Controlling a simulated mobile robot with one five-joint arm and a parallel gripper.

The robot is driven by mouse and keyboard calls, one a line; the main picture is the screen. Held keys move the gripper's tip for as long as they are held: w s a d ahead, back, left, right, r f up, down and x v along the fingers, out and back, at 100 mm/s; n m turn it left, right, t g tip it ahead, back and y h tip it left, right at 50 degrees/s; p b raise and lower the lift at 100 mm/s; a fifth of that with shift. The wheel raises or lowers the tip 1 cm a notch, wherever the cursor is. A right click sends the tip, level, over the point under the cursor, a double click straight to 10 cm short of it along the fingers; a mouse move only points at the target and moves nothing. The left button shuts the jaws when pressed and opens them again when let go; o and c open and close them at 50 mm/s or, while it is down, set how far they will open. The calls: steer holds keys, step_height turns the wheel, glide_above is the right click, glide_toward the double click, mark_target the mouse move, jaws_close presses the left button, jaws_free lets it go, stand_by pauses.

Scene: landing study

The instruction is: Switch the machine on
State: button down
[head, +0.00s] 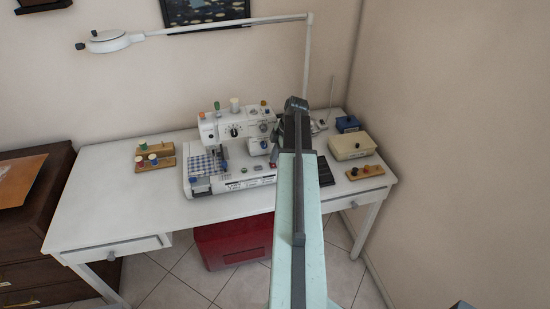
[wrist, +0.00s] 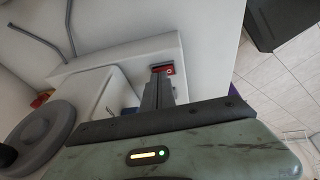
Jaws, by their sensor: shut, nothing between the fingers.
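The white sewing machine (head: 236,130) stands on a white table, with checked cloth (head: 208,163) at its left end. In the wrist view its white body (wrist: 100,100) and grey handwheel (wrist: 42,132) are on the left. A small red switch (wrist: 168,70) sits on the machine's white base. My gripper (wrist: 160,78) is shut and empty, its fingertips right at the red switch. I cannot tell whether they touch it. The fingers partly cover the switch, so its position is unclear. In the head view my arm hides the gripper and part of the machine's right side.
The white table (head: 110,195) has thread spools on a wooden stand (head: 154,160) at left. A cream box (head: 352,145), a blue box (head: 348,124) and a wooden block (head: 365,172) are at right. A lamp (head: 110,41) arches above. A red bin (head: 232,240) is underneath.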

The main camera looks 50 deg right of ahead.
steer(key=shift+w+d+f+b, duration=0.35)
steer(key=shift+w+f+b, duration=0.1)
steer(key=shift+f+b, duration=0.2)
steer(key=shift+w+r, duration=0.15)
